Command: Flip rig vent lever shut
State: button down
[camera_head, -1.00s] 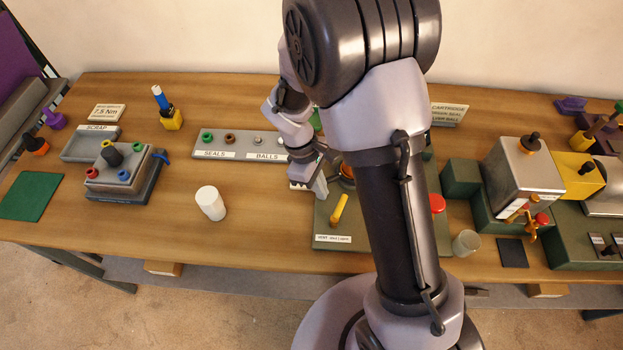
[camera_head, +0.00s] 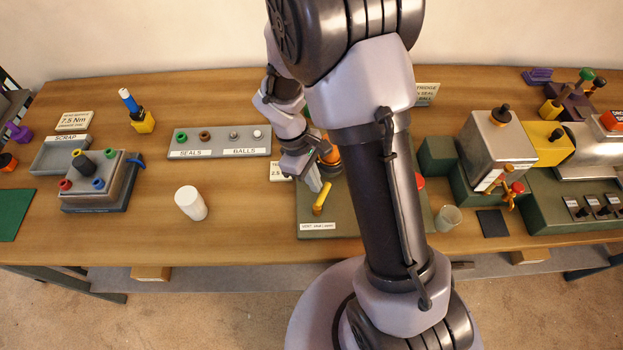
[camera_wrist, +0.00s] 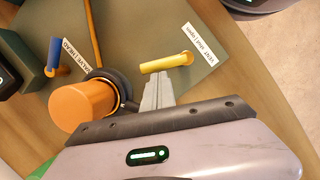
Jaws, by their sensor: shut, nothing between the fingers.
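The yellow vent lever (camera_head: 324,197) stands on the green rig plate (camera_head: 318,221), near its front edge. In the wrist view the lever (camera_wrist: 167,63) lies crosswise just beyond my fingertips, beside the vent label (camera_wrist: 203,44). My gripper (camera_head: 315,183) is shut with its fingers together and nothing between them. In the wrist view the closed fingertips (camera_wrist: 158,80) are close to the middle of the lever; I cannot tell if they touch it. An orange cylinder (camera_wrist: 83,106) on the rig is left of my fingers.
A white cylinder (camera_head: 190,203) stands left of the rig on the open table. A clear cup (camera_head: 447,218) and a metal box (camera_head: 497,150) stand right. My arm hides part of the rig.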

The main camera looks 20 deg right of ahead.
aim_at(328, 190)
jog(key=m, duration=0.1)
jog(key=d+m, duration=0.1)
jog(key=shift+s+d+m+g+y+p, duration=0.2)
jog(key=shift+m+g+y+p, duration=0.1)
jog(key=shift+m+y+p, duration=0.1)
jog(key=m, duration=0.1)
jog(key=s+d+m, duration=0.1)
jog(key=m, duration=0.1)
jog(key=shift+d+m+y, duration=0.15)
jog(key=shift+m+y, duration=0.15)
jog(key=shift+y, duration=0.1)
jog(key=m, duration=0.1)
jog(key=s+d+m+y, duration=0.1)
jog(key=m, duration=0.1)
jog(key=shift+s, duration=0.15)
jog(key=shift+s+d+m+y, duration=0.1)
jog(key=shift+s+m+y, duration=0.2)
jog(key=shift+m, duration=0.55)
jog(key=shift+s+d+m+y, duration=0.1)
jog(key=shift+s+m+y, duration=0.2)
jog(key=shift+m, duration=0.55)
jog(key=shift+s, duration=0.1)
jog(key=p+v, duration=0.6)
jog(key=v, duration=1.1)
jog(key=shift+w+r, duration=0.2)
jog(key=shift+w, duration=0.05)
jog(key=shift+a, duration=0.1)
